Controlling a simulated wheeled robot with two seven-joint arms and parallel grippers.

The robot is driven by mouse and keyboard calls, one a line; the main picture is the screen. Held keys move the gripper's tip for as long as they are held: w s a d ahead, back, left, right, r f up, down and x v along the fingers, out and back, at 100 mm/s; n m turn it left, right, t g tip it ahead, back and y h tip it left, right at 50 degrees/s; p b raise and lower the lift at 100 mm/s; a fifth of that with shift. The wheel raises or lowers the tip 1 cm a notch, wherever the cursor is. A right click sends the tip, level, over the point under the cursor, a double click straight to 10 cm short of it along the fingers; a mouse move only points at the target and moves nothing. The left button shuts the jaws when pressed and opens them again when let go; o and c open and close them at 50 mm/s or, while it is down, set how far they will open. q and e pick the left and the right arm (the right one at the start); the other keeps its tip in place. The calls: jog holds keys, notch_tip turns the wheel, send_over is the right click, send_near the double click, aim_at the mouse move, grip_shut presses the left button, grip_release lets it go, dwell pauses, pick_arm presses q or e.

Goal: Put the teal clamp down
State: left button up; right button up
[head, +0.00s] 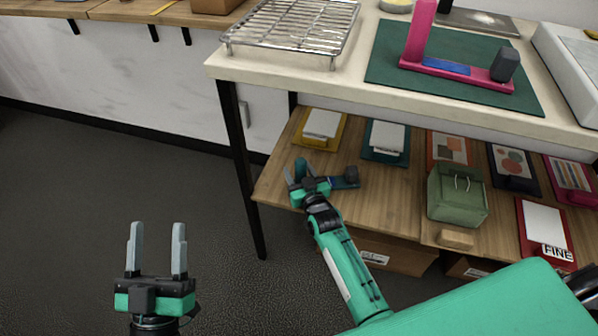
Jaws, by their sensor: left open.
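The teal clamp (301,166) is at the left part of the wooden lower shelf. Its upright is teal, and its base runs right with a blue pad (339,183) and a dark knob (351,174). My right gripper (299,176) is at the clamp's upright, with a finger on either side of it. I cannot tell whether the fingers press on it or whether the base rests on the shelf. The gripper hides part of the clamp. My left gripper (156,246) is open and empty over the dark floor at the lower left.
The lower shelf (392,208) also holds a yellow tray (337,137), a teal tray (370,153), a green box (457,198) and several cards. Above it, the tabletop (270,66) carries a wire rack (295,25) and a pink clamp (416,38) on a green mat (385,60).

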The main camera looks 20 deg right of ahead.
jog(key=shift+r, duration=0.1)
jog(key=shift+s, duration=0.3)
jog(key=s, duration=0.3)
jog(key=s+p, duration=0.1)
jog(key=s, duration=0.2)
jog(key=s+p, duration=0.1)
jog(key=s, duration=0.3)
jog(key=shift+d, duration=0.3)
pick_arm(q)
jog(key=s+d+f+g, duration=0.1)
jog(key=d+f+g, duration=0.2)
jog(key=f+g, duration=0.4)
notch_tip(320, 180, down, 5)
jog(key=shift+s+d+r+g+p, duration=0.15)
jog(key=shift+s+r+g+p, duration=0.05)
jog(key=shift+s+g+p, duration=0.15)
pick_arm(e)
jog(key=s+a+r+y, duration=0.2)
jog(key=s+a+r, duration=0.1)
jog(key=s, duration=0.3)
jog(key=s+a+r+n+g+y, duration=0.1)
jog(key=s+a+r+y, duration=0.1)
jog(key=s+a+r, duration=0.2)
jog(key=s+a+r+g+y, duration=0.1)
jog(key=s+a+r, duration=0.2)
jog(key=s+r, duration=0.4)
jog(key=shift+s+a+n+y, duration=0.4)
jog(key=shift+s, duration=0.85)
